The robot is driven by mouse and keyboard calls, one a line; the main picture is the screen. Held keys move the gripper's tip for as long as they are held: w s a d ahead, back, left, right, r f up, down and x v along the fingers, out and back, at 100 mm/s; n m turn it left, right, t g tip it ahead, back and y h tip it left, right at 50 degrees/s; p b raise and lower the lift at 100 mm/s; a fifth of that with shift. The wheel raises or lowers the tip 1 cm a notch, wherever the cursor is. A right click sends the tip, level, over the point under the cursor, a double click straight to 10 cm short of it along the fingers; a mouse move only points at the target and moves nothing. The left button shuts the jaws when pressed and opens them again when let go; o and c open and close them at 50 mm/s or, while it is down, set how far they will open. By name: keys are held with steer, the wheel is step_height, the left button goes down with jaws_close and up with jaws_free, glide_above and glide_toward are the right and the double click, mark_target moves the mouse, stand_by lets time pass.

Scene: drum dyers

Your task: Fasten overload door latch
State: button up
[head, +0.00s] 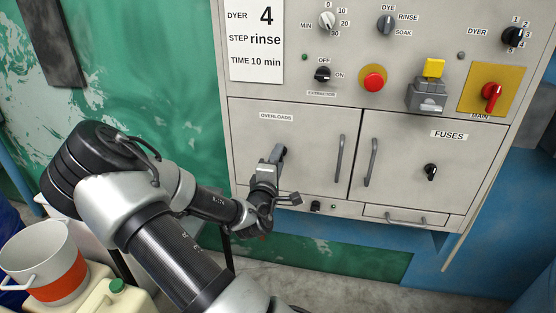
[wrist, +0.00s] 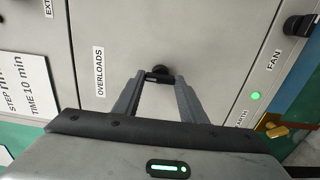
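The closed overloads door (head: 308,140) is a grey panel at the lower left of the control cabinet in the head view. It also fills the middle of the wrist view (wrist: 205,40). Its black latch knob (wrist: 161,71) shows between the tips of my gripper (wrist: 160,80). The two fingers are apart, one on each side of the knob; I cannot tell if they touch it. In the head view my gripper (head: 276,158) is up against the door and hides most or all of the latch, so its angle is unclear.
The door's vertical handle (head: 341,158) stands right of my gripper. The fuses door (head: 400,150) has its own handle and black latch (head: 430,172). Below is a small drawer (head: 400,217). A pot (head: 45,262) and a jerrycan (head: 105,303) stand lower left.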

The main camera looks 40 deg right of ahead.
steer(key=o, duration=0.4)
steer(key=p+v, duration=0.7)
steer(key=v, duration=1)
steer(key=shift+s+p, duration=0.25)
steer(key=shift+p, duration=0.05)
steer(key=shift+a, duration=0.15)
